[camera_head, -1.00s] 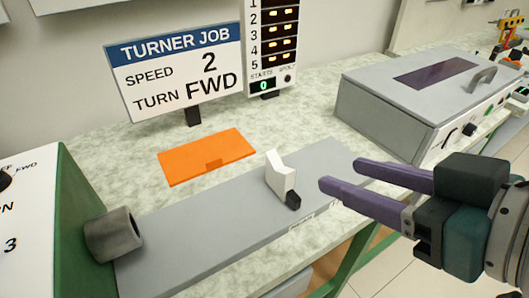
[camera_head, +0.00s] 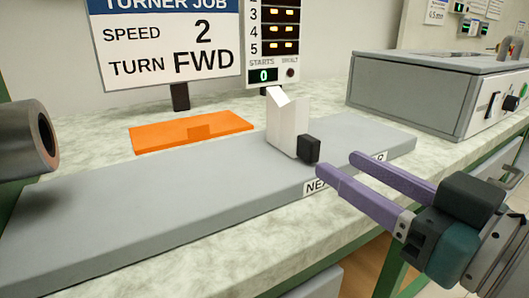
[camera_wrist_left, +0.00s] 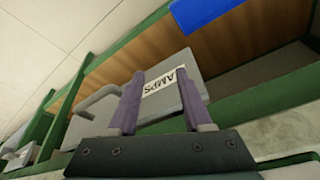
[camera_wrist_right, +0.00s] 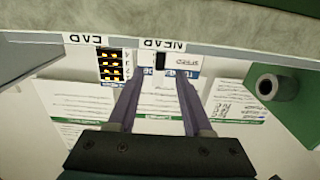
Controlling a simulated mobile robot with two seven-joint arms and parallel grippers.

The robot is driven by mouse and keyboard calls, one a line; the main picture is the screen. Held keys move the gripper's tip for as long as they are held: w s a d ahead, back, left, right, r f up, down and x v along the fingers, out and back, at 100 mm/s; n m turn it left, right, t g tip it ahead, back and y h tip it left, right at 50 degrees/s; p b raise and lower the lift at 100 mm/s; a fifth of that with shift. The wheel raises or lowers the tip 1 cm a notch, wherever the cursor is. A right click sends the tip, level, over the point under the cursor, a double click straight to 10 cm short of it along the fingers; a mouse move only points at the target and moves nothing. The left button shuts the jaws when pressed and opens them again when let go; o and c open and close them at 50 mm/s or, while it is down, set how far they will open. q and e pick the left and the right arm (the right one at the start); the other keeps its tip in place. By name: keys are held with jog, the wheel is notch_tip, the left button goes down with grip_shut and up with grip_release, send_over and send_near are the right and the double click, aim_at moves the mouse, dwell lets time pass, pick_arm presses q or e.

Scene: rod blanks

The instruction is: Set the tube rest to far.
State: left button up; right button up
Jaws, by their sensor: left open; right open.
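The tube rest (camera_head: 286,128) is a white block with a notched top and a black knob (camera_head: 308,149) on its front. It stands upright on the grey rail (camera_head: 190,195), by the NEAR label (camera_head: 316,187). The FAR label (camera_head: 380,156) is further right, partly hidden by a finger. My right gripper (camera_head: 336,165) is open and empty, its fingertips just in front of and right of the knob. In the right wrist view, which is upside down, the knob (camera_wrist_right: 160,61) shows between the fingertips. My left gripper (camera_wrist_left: 158,84) is open and empty, only in the left wrist view.
A grey tube-shaped nozzle (camera_head: 28,140) sits at the far left. An orange mat (camera_head: 165,134) lies behind the rail. A job sign (camera_head: 165,60) and counter panel (camera_head: 273,50) stand at the back. A grey machine box (camera_head: 440,95) is at the right. A drawer front (camera_wrist_left: 165,90) lies beyond my left fingers.

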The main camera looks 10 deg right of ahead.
aim_at(317, 150)
jog(key=b+x, duration=0.1)
jog(key=x, duration=0.6)
jog(key=shift+w+a+f, duration=0.1)
jog(key=shift+w, duration=0.05)
jog(key=shift+c, duration=0.3)
grip_shut()
dwell(0.9)
